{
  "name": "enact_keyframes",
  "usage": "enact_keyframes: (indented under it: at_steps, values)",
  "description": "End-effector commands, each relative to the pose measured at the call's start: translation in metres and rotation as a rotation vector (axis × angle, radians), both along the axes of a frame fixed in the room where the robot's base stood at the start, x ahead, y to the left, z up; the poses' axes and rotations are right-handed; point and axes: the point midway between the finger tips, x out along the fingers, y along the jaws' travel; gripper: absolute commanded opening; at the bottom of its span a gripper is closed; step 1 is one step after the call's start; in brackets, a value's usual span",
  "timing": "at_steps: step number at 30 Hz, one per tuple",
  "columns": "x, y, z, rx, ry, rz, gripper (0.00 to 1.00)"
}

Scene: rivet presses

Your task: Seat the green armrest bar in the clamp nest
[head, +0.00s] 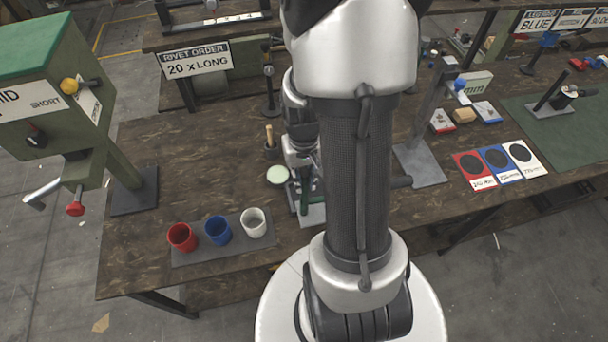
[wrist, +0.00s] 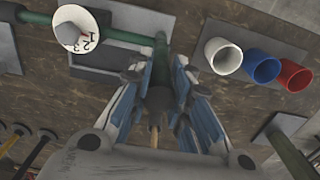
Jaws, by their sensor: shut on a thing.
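My gripper (wrist: 157,105) is shut on the green armrest bar (wrist: 160,58), which stands out between its blue-sided fingers in the wrist view. In the head view, the bar's dark green lower part (head: 304,197) shows below the gripper, at the left edge of my arm. Its end is over or at a small grey plate (head: 314,214), also at the top of the wrist view (wrist: 125,12).
Red (head: 182,237), blue (head: 218,230) and white (head: 253,222) cups stand on a dark mat (head: 190,257) to the left. A green press (head: 45,75) stands far left; a grey-based stand (head: 422,166) is right of my arm.

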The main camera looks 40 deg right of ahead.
Motion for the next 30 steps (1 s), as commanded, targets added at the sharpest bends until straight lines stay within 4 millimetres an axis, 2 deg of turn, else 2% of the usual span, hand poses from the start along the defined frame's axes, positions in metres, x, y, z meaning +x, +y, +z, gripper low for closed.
enact_keyframes:
  at_steps: [7, 21, 30]
  values:
    - [0.007, -0.004, -0.005, -0.007, 0.004, 0.006, 0.00]
    - [0.035, -0.021, -0.021, -0.007, 0.003, 0.006, 0.00]
    - [0.055, -0.034, -0.019, -0.008, 0.003, 0.006, 0.00]
